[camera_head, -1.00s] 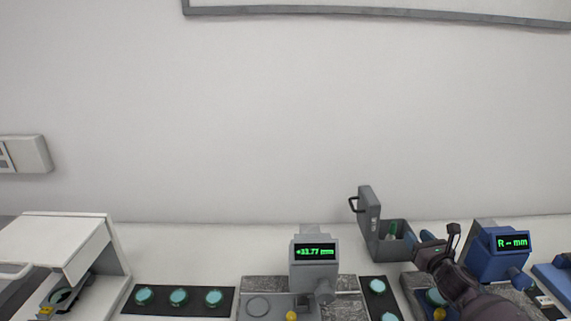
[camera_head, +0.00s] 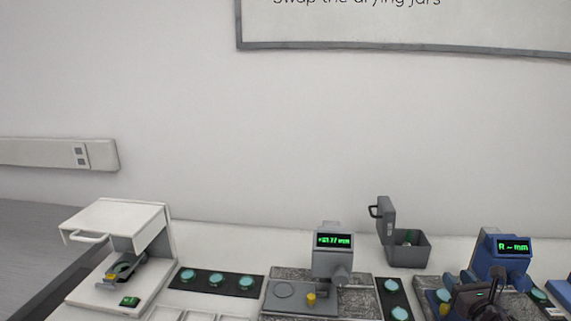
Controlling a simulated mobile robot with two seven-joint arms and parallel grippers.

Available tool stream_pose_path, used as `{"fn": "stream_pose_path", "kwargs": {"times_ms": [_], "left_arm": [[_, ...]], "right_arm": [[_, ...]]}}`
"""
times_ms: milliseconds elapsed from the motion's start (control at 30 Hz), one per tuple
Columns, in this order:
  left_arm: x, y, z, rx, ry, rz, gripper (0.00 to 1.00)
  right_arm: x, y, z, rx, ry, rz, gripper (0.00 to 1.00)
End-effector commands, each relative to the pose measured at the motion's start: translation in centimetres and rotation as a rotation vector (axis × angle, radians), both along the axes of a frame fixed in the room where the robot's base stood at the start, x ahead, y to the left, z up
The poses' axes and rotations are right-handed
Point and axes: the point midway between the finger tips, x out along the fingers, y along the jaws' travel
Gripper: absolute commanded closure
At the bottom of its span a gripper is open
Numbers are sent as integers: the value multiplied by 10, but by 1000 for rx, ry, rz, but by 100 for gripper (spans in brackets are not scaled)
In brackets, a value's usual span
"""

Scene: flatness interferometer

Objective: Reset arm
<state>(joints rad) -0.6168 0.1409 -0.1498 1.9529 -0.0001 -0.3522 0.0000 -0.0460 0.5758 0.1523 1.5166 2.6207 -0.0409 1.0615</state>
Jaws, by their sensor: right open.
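My right gripper (camera_head: 487,292) is at the lower right of the head view, in front of the blue instrument (camera_head: 500,262), whose display reads "R -- mm". It is open, and nothing shows between its fingers. It hides part of the blue instrument's base. My left gripper is not in view.
A grey gauge (camera_head: 333,262) with a green display stands on a granite base. An open grey box (camera_head: 408,252) sits behind. Dark strips (camera_head: 215,281) hold teal discs. A white open-front machine (camera_head: 118,252) stands at left. The bench between machine and gauge is partly clear towards the wall.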

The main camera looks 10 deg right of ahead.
Motion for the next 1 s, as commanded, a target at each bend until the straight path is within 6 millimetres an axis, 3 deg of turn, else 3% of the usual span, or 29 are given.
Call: {"fn": "stream_pose_path", "kwargs": {"times_ms": [33, 367, 500, 700, 1000], "left_arm": [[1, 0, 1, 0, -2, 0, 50], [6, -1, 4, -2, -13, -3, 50], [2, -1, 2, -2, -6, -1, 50], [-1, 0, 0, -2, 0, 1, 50], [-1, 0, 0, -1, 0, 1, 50]], "right_arm": [[-3, 17, 0, -64, -7, 45, 58], [-35, 121, -5, -570, -58, 341, 58], [-60, 176, -13, -847, -95, 503, 58], [-102, 242, -30, -1239, -146, 729, 58], [-169, 303, -60, -1798, -182, 1051, 58]]}}
